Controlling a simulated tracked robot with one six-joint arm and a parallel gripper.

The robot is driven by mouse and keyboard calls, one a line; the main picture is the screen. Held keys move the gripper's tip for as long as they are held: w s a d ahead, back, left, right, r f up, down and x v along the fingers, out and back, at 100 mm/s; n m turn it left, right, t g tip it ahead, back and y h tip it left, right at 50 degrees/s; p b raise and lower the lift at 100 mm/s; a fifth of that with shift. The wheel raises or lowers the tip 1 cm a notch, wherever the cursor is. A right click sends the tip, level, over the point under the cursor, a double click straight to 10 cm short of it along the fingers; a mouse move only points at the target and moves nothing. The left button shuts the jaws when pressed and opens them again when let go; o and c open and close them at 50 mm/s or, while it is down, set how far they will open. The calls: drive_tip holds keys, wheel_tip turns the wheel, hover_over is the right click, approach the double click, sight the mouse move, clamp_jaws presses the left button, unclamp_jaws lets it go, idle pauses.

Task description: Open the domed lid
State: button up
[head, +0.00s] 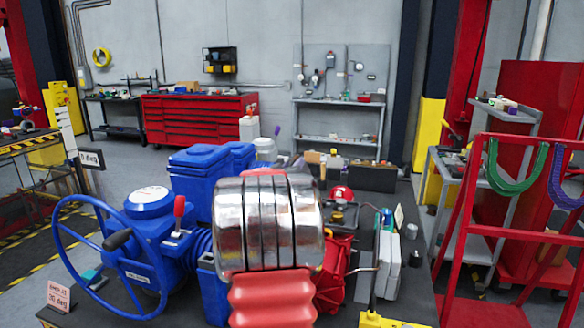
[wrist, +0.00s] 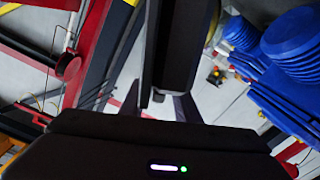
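The blue valve actuator (head: 150,245) stands on the dark table at left in the head view, with a large blue handwheel (head: 62,240) and a red-knobbed lever (head: 179,215). A rounded blue cap (head: 150,206) with a white disc on top sits on it. It looks closed, and may be the domed lid. My shiny arm link and red sleeve hide the table's middle and my gripper in the head view. In the wrist view, the dark parts of my gripper (wrist: 178,60) show no clear fingertips. Blue ribbed parts (wrist: 295,40) lie to their right, apart from them.
Blue boxy housings (head: 200,180) stand behind the actuator. A red jack-like object (head: 335,265) and grey-white cases (head: 388,262) stand right of my arm. A red frame (head: 460,230) with hanging green and purple shackles is at far right. Open floor lies behind the table.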

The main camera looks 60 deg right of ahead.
clamp_jaws()
idle(0.3)
